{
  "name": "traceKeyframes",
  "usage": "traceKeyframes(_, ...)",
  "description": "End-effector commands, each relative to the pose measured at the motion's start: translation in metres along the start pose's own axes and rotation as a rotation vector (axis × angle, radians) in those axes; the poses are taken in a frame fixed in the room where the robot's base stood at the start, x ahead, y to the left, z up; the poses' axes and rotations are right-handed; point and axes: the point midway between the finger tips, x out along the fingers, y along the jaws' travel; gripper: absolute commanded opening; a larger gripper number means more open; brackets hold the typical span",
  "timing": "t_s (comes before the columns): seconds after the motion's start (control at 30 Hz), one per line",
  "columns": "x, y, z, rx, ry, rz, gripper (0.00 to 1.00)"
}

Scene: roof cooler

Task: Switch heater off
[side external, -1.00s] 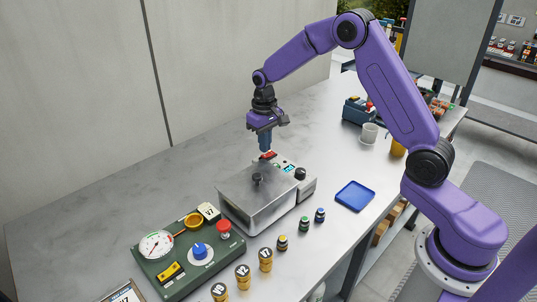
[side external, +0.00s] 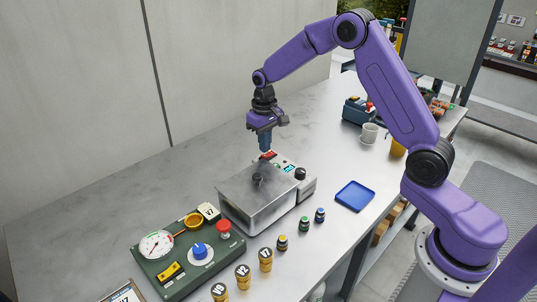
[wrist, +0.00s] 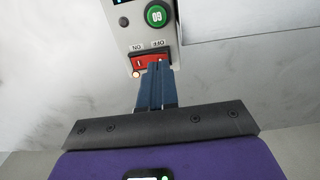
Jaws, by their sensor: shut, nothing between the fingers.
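The heater is a steel box (side external: 262,205) with a lid and a black knob, with a pale control panel (side external: 303,186) at its back right. Its red rocker switch (side external: 269,155) sits at the panel's far end. In the wrist view the red switch (wrist: 140,62) has ON and OFF labels above it, upside down, with OFF on the right. A small pale glowing spot shows beside its left end. My gripper (side external: 265,149) is shut and empty, pointing down at the switch. In the wrist view its blue fingertips (wrist: 158,66) overlap the switch's right, OFF half; contact is unclear.
A black knob (side external: 300,174) and small display are on the panel. A green console (side external: 188,258) with a gauge, several labelled cylinders, small vials and a blue tray (side external: 355,196) stand nearby. Cups are at the back right. The table left of the heater is clear.

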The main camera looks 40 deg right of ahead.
Motion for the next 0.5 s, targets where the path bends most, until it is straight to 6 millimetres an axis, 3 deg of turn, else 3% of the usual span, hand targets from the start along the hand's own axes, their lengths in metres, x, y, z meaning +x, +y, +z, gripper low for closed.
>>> traceKeyframes(0.5, 0.0069, 0.0000, 0.0001, 0.000, -0.001, 0.000, 0.00)
